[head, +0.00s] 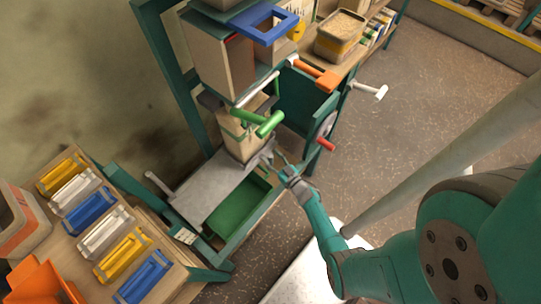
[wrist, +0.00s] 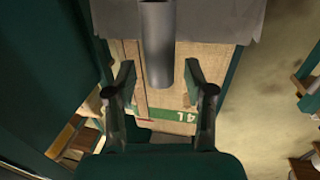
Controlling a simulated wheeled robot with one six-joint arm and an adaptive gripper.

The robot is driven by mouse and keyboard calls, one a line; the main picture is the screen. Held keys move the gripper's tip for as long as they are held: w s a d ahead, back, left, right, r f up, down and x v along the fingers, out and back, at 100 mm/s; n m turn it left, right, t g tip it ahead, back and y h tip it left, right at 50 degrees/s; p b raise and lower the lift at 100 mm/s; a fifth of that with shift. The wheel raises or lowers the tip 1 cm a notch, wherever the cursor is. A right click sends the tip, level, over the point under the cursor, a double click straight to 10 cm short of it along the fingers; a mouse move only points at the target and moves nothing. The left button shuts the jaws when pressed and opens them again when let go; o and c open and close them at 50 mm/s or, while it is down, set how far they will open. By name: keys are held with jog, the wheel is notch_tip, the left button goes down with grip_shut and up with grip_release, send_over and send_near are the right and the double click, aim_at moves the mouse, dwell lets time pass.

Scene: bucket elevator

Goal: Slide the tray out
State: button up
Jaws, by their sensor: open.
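A flat grey metal tray (head: 212,187) lies low in the green frame, with a beige box (head: 238,140) at its far right end. In the wrist view the grey sheet (wrist: 240,20) shows at the top, and a grey round handle (wrist: 157,50) extends from it. The beige box with a green "4 L" label (wrist: 172,114) shows behind the handle. My gripper (head: 276,153) is beside the box end of the tray. In the wrist view my gripper (wrist: 160,92) is open, its fingers on either side of the handle's line; contact cannot be told.
A green bin (head: 240,207) sits below and beside the grey tray. A table with coloured bins (head: 90,208) stands left. Open floor (head: 425,100) lies right.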

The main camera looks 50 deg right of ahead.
jog(key=shift+w+d, duration=0.1)
jog(key=shift+w, duration=0.6)
grip_shut()
